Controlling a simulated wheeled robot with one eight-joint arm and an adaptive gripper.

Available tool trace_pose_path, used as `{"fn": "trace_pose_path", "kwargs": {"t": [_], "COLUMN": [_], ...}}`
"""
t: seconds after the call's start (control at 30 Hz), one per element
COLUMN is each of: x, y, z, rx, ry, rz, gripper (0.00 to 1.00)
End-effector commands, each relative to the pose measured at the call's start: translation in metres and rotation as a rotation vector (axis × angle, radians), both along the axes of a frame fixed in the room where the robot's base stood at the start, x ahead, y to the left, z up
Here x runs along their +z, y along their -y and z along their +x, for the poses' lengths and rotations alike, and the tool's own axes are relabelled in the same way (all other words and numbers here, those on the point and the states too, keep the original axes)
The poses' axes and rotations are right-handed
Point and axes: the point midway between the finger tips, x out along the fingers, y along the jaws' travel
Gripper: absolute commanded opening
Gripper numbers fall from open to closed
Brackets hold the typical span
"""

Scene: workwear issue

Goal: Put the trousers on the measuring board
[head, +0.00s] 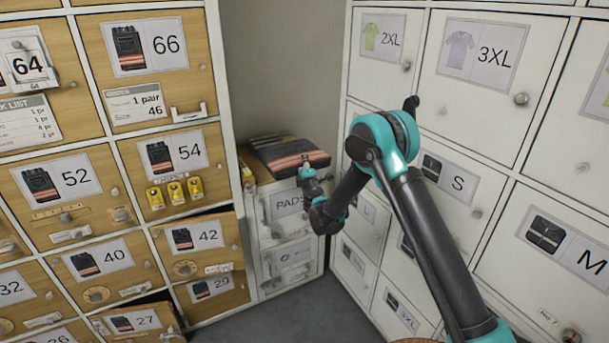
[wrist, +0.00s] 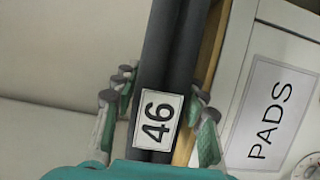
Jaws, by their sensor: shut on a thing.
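The folded dark trousers (head: 288,154), with orange and pale reflective bands, are at the top of the small PADS cabinet. My gripper (head: 307,173) is at their front edge. In the wrist view the trousers (wrist: 174,50) show edge-on between the fingers of my gripper (wrist: 160,84), with a white tag reading 46 (wrist: 157,121). The gripper is shut on them. A light wooden strip (wrist: 209,42) shows right beside the trousers, on the cabinet side. It may be the edge of the measuring board; most of it is hidden. I cannot tell whether the trousers rest on it.
The white PADS cabinet (head: 287,233) stands in the corner. Wooden size lockers (head: 180,110) rise close on the left, one with yellow items on its front. White lockers (head: 470,110) with knobs stand close on the right, behind my arm. Grey floor (head: 290,320) shows below.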

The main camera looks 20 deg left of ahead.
Motion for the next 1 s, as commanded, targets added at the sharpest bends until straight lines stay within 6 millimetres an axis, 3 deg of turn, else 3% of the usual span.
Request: {"fn": "trace_pose_path", "kwargs": {"t": [0.23, 0.5, 0.8, 0.83, 1.0], "x": [-0.014, -0.044, -0.045, -0.046, -0.045], "y": [0.000, 0.000, 0.000, 0.000, 0.000], "z": [0.000, 0.000, 0.000, 0.000, 0.000], "rx": [0.000, 0.000, 0.000, 0.000, 0.000], "ry": [0.000, 0.000, 0.000, 0.000, 0.000], "rz": [0.000, 0.000, 0.000, 0.000, 0.000], "gripper": [0.00, 0.00, 0.00, 0.46, 0.63]}}
